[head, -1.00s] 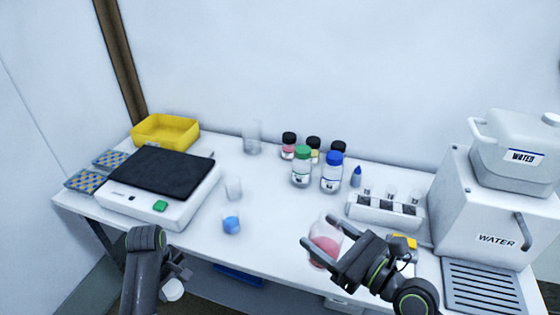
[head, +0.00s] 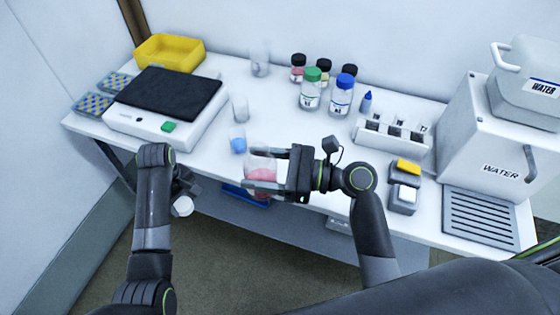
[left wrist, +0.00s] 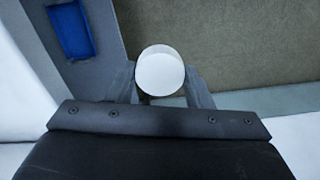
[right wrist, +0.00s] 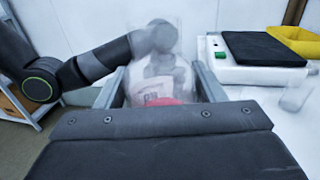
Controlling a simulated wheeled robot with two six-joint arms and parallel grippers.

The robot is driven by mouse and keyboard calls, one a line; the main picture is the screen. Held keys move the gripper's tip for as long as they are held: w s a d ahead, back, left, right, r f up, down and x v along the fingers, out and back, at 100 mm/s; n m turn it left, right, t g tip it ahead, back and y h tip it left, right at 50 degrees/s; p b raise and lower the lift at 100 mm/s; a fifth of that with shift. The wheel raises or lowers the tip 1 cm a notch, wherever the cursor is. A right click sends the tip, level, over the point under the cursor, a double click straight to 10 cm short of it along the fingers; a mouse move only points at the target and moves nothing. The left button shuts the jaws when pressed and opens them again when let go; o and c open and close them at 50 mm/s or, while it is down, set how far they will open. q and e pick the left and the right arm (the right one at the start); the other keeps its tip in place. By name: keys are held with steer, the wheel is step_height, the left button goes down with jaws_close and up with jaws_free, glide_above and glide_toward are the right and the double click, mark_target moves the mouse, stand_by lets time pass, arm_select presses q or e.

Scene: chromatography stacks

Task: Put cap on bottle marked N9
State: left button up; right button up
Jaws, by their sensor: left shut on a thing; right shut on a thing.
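My left gripper (head: 184,198) is shut on a white round cap (head: 182,207) and holds it off the front edge of the bench. In the left wrist view the cap (left wrist: 160,71) sits between both fingers. My right gripper (head: 262,170) is shut on a clear open bottle (head: 261,160) with pink contents, held upright near the bench's front edge, to the right of the cap and apart from it. In the right wrist view the bottle (right wrist: 158,75) is between the fingers, with a dark marking that I cannot read surely.

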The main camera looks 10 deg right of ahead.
steer(key=shift+a+g, duration=0.3)
steer(key=shift+w, duration=0.1)
steer(key=shift+w+d, duration=0.15)
steer(key=shift+w, duration=0.15)
arm_select(q)
steer(key=shift+s+r, duration=0.1)
steer(key=shift+r, duration=0.05)
arm_select(e)
steer(key=w+d+m+t+h, duration=0.7)
steer(key=w+d+t, duration=0.2)
steer(key=w+d, duration=0.3)
steer(key=w, duration=0.3)
steer(key=shift+w+f+m+h, duration=0.2)
steer(key=shift+w+m+h, duration=0.1)
steer(key=shift+h, duration=0.1)
